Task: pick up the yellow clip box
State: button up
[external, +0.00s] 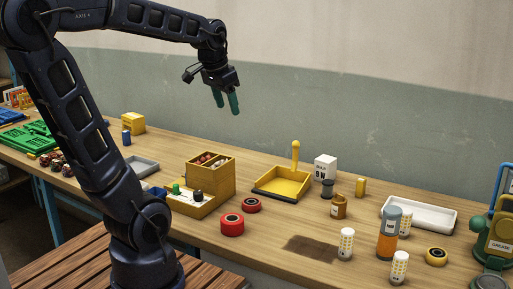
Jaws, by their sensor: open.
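A small yellow box (134,122) stands at the back left of the wooden workbench and looks like the clip box. No marking on it can be read at this size. My gripper (227,103) hangs high above the bench, to the right of this box, with its two teal fingers pointing down and apart. The gripper is open, holds nothing and touches nothing.
A small blue cylinder (127,138) stands just in front of the yellow box. A yellow-brown organiser (221,178), a yellow dustpan (281,187) and red tape rolls (232,226) stand mid-bench. A white tray (419,216) and several bottles and canisters crowd the right.

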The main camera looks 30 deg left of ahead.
jog(key=w+d+m+g, duration=0.1)
jog(key=w+d+m, duration=0.35)
jog(key=w, duration=0.65)
jog(key=m+g, duration=0.3)
jog(key=m, duration=0.8)
send_over(362, 179)
jog(key=shift+n+y, duration=0.25)
jog(key=shift+y, duration=0.05)
jog(key=f, duration=2.1)
jog(key=shift+w+a+f, duration=0.2)
jog(key=shift+a+f, duration=0.15)
jog(key=shift+w+d+f, duration=0.1)
jog(key=shift+d+f, duration=0.1)
jog(key=shift+f, duration=0.25)
notch_tip(362, 179, down, 5)
jog(key=shift+s+d+f, duration=0.1)
jog(key=shift+s+f, duration=0.05)
jog(key=shift+f, duration=1.2)
jog(key=shift+s+f, duration=0.1)
jog(key=shift+f, duration=1.25)
jog(key=c, duration=1.1)
jog(key=shift+o, duration=0.2)
jog(key=shift+r, duration=0.1)
